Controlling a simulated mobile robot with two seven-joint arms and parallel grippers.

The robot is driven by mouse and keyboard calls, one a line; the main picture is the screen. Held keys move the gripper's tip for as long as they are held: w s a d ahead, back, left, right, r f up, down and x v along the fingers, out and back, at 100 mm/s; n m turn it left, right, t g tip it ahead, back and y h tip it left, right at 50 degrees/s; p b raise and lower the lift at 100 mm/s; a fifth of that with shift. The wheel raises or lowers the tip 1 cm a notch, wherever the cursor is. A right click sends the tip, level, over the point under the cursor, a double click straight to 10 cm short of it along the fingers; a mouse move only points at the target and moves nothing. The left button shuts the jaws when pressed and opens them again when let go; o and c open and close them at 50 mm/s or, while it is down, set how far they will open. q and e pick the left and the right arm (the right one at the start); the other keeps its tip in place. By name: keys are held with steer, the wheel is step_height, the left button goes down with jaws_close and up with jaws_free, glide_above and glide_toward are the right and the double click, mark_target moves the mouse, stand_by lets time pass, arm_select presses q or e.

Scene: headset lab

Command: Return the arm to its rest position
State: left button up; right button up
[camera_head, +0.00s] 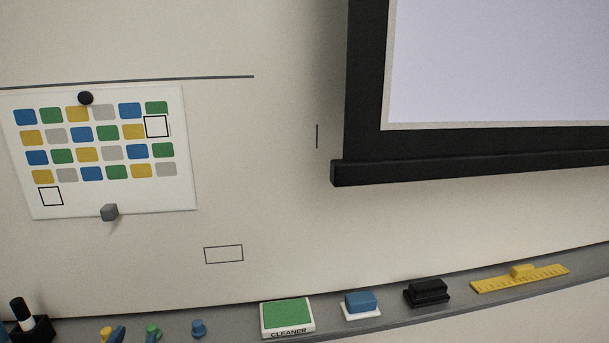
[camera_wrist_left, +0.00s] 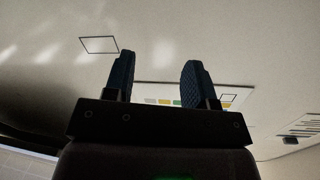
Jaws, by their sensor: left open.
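My left gripper (camera_head: 135,336) barely shows at the bottom edge of the head view, as two dark blue fingertips in front of the tray. In the left wrist view its two ribbed blue fingers (camera_wrist_left: 158,75) stand wide apart with nothing held between them. The rest of my left arm is out of the head view. My right gripper is in neither view.
A tray (camera_head: 390,318) runs along the whiteboard, holding pegs (camera_head: 198,328), a green cleaner box (camera_head: 288,316), erasers (camera_head: 427,291) and a yellow ruler (camera_head: 520,279). A chart (camera_head: 120,193) hangs at left; a black-framed screen (camera_head: 480,165) is upper right.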

arm_select(q)
steer(key=s+d+f+g, duration=0.3)
steer(key=s+f, duration=0.6)
steer(key=f, duration=0.2)
steer(key=s+d+f+g+h, duration=0.1)
steer(key=s+d+f+g, duration=0.2)
steer(key=s+f, duration=0.7)
steer(key=shift+d+f+n+g+h, duration=0.2)
steer(key=shift+f+n+g+h, duration=0.1)
steer(key=shift+f+n, duration=0.1)
